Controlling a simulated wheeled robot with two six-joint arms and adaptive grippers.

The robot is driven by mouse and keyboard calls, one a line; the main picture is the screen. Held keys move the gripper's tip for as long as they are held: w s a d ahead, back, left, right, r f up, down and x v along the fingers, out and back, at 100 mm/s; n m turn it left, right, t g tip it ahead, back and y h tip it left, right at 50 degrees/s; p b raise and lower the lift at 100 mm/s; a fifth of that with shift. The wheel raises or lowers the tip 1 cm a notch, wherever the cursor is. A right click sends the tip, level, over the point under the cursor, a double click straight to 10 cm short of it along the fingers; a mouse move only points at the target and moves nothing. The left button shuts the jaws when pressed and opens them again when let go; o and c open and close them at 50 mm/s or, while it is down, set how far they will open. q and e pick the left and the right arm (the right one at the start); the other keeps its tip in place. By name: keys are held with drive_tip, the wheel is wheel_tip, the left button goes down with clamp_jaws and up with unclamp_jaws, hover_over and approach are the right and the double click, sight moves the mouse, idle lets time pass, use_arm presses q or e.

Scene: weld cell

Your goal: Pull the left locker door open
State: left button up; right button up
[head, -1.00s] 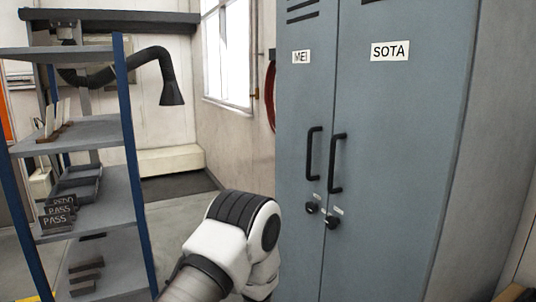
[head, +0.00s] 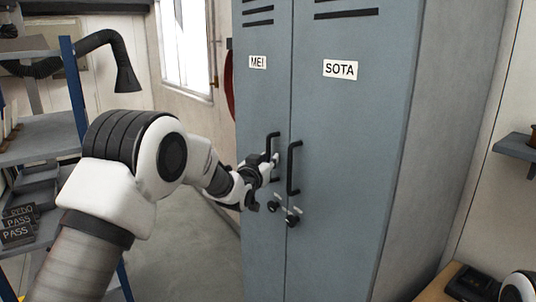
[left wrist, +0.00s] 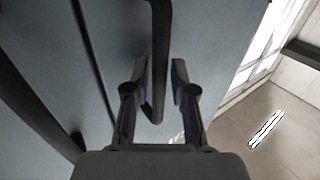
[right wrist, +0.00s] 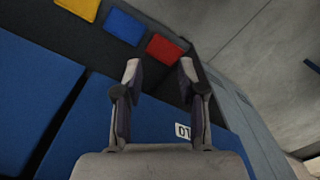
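The grey-blue locker shows in the head view, its left door (head: 262,105) labelled MEI and its right door (head: 338,120) labelled SOTA. Both doors look shut. The left door's black bar handle (head: 275,143) stands upright beside the right door's handle (head: 291,168). My left gripper (head: 271,164) is at the left door's handle. In the left wrist view, the open fingers (left wrist: 156,80) stand on either side of that handle (left wrist: 161,40), with gaps visible. My right gripper (right wrist: 160,72) is open and empty in the right wrist view, away from the locker handles.
Knob-like locks (head: 293,220) sit below the handles. A shelf rack (head: 45,140) with blue posts stands at the left. A wooden surface (head: 450,285) is at the bottom right. The right wrist view shows blue panels (right wrist: 35,90) and a red square (right wrist: 163,49).

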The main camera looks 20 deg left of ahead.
use_arm(q)
drive_tip(key=shift+w, duration=0.1)
drive_tip(key=shift+c, duration=0.4)
clamp_jaws()
drive_tip(key=shift+a, duration=0.1)
